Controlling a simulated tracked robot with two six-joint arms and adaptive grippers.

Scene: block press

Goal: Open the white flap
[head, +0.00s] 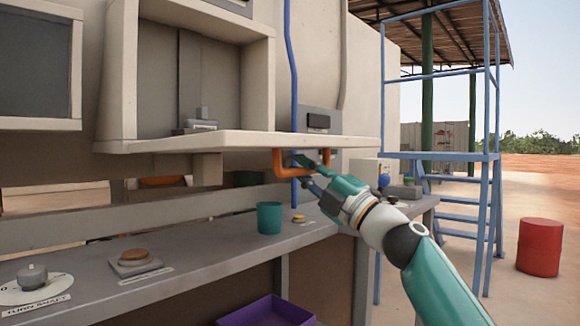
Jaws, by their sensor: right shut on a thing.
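The white flap (230,142) stands out level from the white cabinet, whose compartment (165,80) is uncovered behind it. An orange handle (284,173) hangs under the flap's right part. My right gripper (310,170) is at the handle's right side, below the flap, and is shut on the handle. The fingertips are partly hidden against the handle. My left gripper is not in view.
Below the flap, a grey bench (210,250) carries a teal cup (269,217), a round tan button (134,257) and a grey knob (32,276). A purple crate (265,312) is below the bench. A red drum (540,247) and blue steps (455,210) stand outside at right.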

